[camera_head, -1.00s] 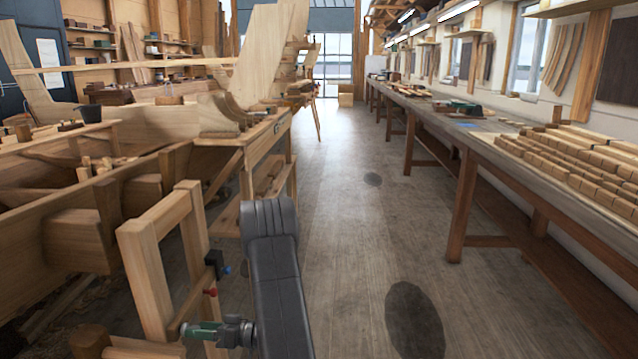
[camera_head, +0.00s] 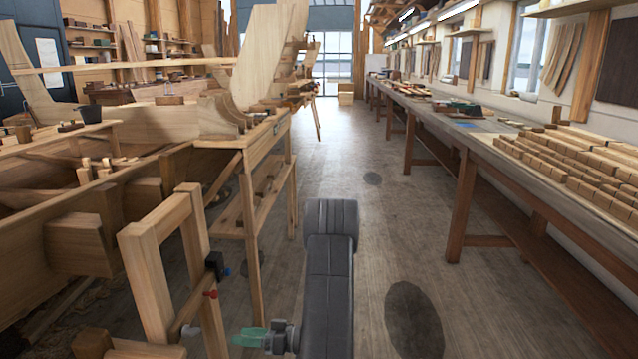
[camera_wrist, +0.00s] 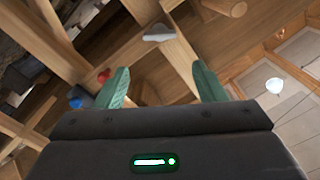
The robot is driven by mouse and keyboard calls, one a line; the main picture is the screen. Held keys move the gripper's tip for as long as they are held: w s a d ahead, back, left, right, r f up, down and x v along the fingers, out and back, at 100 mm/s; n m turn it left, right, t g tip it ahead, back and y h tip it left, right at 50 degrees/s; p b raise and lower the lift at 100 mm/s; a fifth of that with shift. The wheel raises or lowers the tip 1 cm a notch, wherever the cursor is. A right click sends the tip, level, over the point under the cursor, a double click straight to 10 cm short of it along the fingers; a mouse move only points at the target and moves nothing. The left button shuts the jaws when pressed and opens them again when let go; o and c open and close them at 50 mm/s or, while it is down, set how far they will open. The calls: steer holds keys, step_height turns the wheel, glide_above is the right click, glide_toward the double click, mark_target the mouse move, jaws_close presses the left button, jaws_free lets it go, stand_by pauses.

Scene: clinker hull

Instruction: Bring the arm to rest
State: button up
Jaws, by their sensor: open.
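My arm (camera_head: 328,275) rises from the bottom of the head view, in front of the open floor. My gripper (camera_head: 250,337) points left at the bottom of that view, with green fingers, right of the foot of a wooden frame (camera_head: 143,270). In the wrist view my gripper (camera_wrist: 160,88) has its two green fingers spread apart, with nothing between them. Wooden beams lie beyond the fingers there.
A small red knob (camera_head: 211,294) and a black-and-blue fitting (camera_head: 216,264) sit on the wooden frame near my gripper. The hull timbers and a trestle bench fill the left. A long workbench (camera_head: 480,140) with wooden blocks runs along the right. The floor (camera_head: 365,230) between is clear.

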mark_target(197, 332)
steer(key=a, duration=0.4)
steer(key=a+b, duration=0.1)
steer(key=a, duration=0.7)
steer(key=shift+w, duration=0.4)
steer(key=shift+w+a+f+b, duration=0.1)
steer(key=shift+a+f+b, duration=0.05)
steer(key=shift+a+b, duration=0.35)
steer(key=n+b, duration=0.4)
steer(key=n, duration=0.1)
steer(key=shift+d, duration=0.2)
steer(key=n+b, duration=0.4)
steer(key=shift+s+n, duration=0.2)
steer(key=shift+n, duration=0.2)
steer(key=d, duration=0.1)
steer(key=d+p, duration=0.1)
steer(key=shift+d+r, duration=0.25)
steer(key=shift+d, duration=0.05)
steer(key=shift+s+d+f, duration=0.1)
steer(key=shift+s+d, duration=0.05)
steer(key=shift+d, duration=0.55)
